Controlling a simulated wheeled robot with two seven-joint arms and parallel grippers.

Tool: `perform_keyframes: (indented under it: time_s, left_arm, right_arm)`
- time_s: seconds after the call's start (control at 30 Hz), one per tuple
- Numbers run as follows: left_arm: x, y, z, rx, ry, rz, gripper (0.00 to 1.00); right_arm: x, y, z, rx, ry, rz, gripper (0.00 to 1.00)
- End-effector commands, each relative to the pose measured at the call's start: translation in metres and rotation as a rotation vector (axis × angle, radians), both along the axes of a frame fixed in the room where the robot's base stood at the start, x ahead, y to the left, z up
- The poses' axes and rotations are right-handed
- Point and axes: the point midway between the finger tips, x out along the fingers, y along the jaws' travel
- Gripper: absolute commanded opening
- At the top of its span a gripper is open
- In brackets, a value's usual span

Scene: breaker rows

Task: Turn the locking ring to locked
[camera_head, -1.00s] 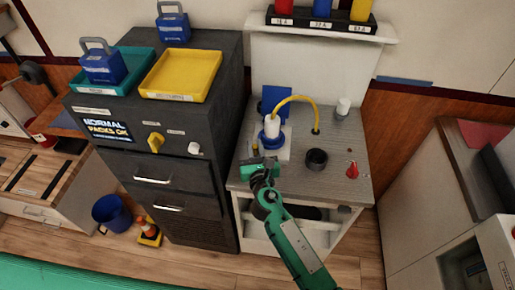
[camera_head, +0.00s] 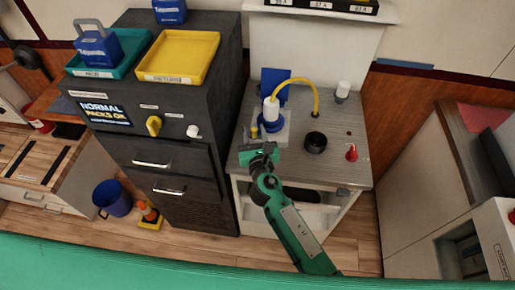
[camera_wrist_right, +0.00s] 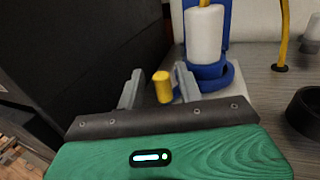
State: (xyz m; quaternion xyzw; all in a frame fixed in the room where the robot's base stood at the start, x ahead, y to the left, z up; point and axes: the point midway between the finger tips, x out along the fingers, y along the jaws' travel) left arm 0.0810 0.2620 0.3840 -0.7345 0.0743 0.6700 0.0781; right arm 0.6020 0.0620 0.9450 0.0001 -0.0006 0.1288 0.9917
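The blue locking ring (camera_head: 272,126) sits round the base of a white plug (camera_head: 271,110) on a pale plate on the grey worktop. A yellow cable (camera_head: 303,82) arches from the plug to the worktop. The ring also shows in the right wrist view (camera_wrist_right: 212,78), below the white plug. A small yellow post (camera_wrist_right: 162,88) stands beside the ring. My right gripper (camera_head: 260,149) is just in front of the plate. In the wrist view its two fingers (camera_wrist_right: 160,85) are apart, and the yellow post appears in the gap between them. I cannot tell whether they touch it. My left gripper is out of view.
A blue panel (camera_head: 275,84) stands behind the plug. A black round cup (camera_head: 315,142) and a red cone-shaped piece (camera_head: 351,153) are to the right on the worktop. A dark cabinet (camera_head: 190,75) with a yellow tray (camera_head: 180,57) rises close on the left.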

Motion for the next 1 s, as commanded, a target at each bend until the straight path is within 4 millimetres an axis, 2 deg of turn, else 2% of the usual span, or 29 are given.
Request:
perform_keyframes:
  time_s: [0.3, 0.5, 0.7, 1.0]
  left_arm:
    - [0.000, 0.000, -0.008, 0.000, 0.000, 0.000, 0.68]
    - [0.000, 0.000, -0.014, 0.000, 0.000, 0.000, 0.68]
    - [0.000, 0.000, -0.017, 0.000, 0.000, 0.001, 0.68]
    - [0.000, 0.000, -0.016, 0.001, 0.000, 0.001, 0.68]
  right_arm:
    - [-0.067, -0.017, -0.004, -0.001, 0.003, 0.002, 0.36]
    - [-0.103, -0.026, -0.003, 0.000, 0.003, 0.002, 0.36]
    - [-0.120, -0.031, -0.001, -0.001, 0.001, 0.002, 0.36]
    - [-0.123, -0.031, -0.001, 0.000, 0.001, 0.002, 0.36]
